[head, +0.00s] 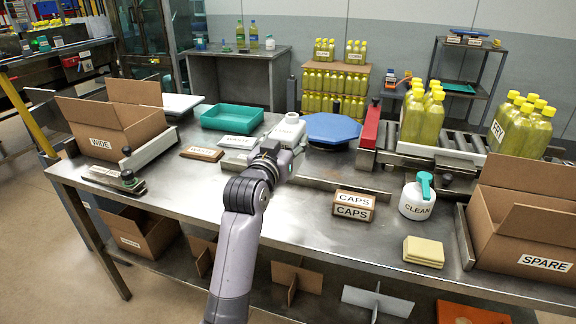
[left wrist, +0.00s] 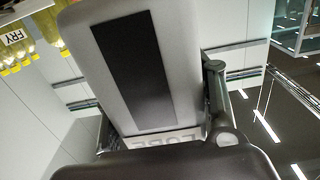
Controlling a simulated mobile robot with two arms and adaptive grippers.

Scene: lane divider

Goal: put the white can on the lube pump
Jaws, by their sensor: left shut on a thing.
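The white can (head: 289,130) is upright just beyond my left gripper (head: 280,152), over the middle of the bench. My left gripper is shut on it. The gripper hides part of the can in the head view. I cannot tell which thing is the lube pump. My right gripper is not in view.
A blue octagonal piece (head: 331,127) is right of the can, and a teal tray (head: 232,117) left. A CAPS box (head: 353,206), a CLEAN bottle (head: 417,199) and yellow pads (head: 423,252) stand at the front right. Cartons WIDE (head: 100,143) and SPARE (head: 545,264) flank the bench.

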